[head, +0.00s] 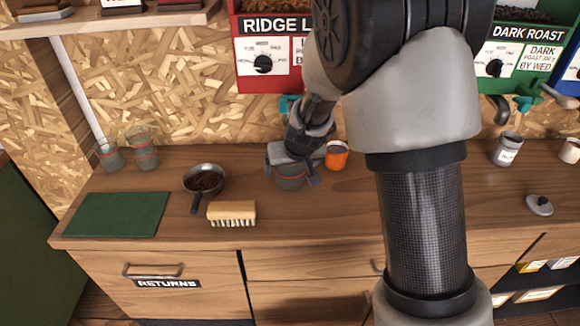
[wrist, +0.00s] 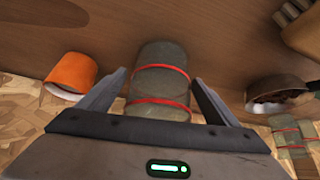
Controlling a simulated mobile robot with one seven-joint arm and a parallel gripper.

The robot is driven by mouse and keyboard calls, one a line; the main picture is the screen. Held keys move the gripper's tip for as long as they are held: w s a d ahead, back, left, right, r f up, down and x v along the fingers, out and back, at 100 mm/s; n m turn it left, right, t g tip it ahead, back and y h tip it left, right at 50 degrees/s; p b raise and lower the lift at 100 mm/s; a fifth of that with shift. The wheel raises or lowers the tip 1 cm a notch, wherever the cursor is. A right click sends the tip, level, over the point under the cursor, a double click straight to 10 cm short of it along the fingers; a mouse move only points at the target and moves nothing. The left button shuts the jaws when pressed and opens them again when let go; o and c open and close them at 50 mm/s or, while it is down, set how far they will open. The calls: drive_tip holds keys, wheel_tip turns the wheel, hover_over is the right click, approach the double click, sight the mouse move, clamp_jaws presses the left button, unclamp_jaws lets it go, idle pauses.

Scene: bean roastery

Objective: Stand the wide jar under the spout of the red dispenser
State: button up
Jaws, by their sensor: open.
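The red dispenser (head: 264,78), labelled "RIDGE L…", hangs on the back wall. Its teal spout (head: 288,103) is partly hidden behind my arm. A grey glass jar (head: 291,183) with red bands stands on the counter below the dispenser; I cannot tell if it is exactly under the spout. My gripper (head: 293,174) is open, with a finger on either side of this jar. In the wrist view the jar (wrist: 160,78) lies between the spread fingers (wrist: 158,85), with gaps visible. Two similar red-banded jars, one at far left (head: 110,154) and one beside it (head: 145,154), stand on the counter.
An orange cup (head: 337,156) stands close to the right of my gripper. A dark pan of beans (head: 205,181) and a brush (head: 232,212) lie to the left, beside a green mat (head: 115,214). A labelled canister (head: 507,149) and a lid (head: 539,205) are at the right.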

drive_tip(key=s+d+r+m+y+p, duration=0.1)
drive_tip(key=s+d+r+p, duration=0.15)
drive_tip(key=s+r, duration=0.7)
drive_tip(key=s+d+r+p, duration=0.2)
drive_tip(key=s+d+r, duration=0.2)
drive_tip(key=s+r, duration=0.6)
drive_tip(key=s+d+r+h, duration=0.1)
drive_tip(key=s+d+r, duration=0.1)
drive_tip(key=s, duration=0.3)
drive_tip(key=s+d+r+m+h, duration=0.1)
drive_tip(key=s+d+r, duration=0.1)
drive_tip(key=s, duration=0.4)
drive_tip(key=shift+s+d+r+g, duration=0.15)
drive_tip(key=shift+d+g, duration=0.25)
drive_tip(key=shift+d, duration=0.2)
